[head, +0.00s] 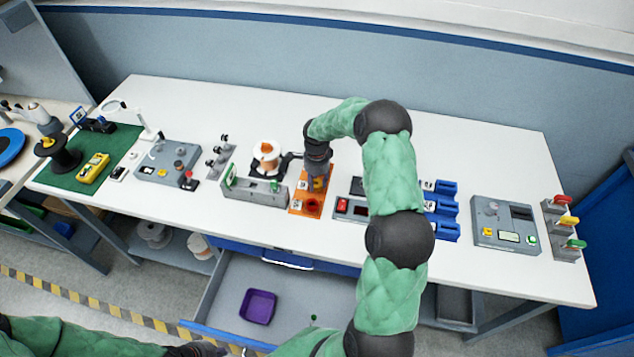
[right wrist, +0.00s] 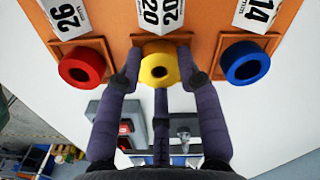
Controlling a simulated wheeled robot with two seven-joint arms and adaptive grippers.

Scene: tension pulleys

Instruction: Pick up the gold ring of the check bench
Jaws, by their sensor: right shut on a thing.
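The gold ring (right wrist: 158,72) sits at the middle place of the orange board (right wrist: 205,25), below a white tag reading 20, in the right wrist view. My right gripper (right wrist: 158,64) has a finger on each side of the ring and is shut on it. The ring appears still at its place against the board. In the head view my right gripper (head: 317,180) reaches down over the orange board (head: 297,207), and a bit of yellow shows at its tip. My left gripper (head: 197,350) is at the bottom edge, cut off, with its fingers unclear.
A red ring (right wrist: 82,67) and a blue ring (right wrist: 246,63) flank the gold one on the board. A grey fixture (head: 255,195) stands left of the board, and a panel with a red switch (head: 343,205) stands right. An open drawer (head: 225,305) below holds a purple tray (head: 258,307).

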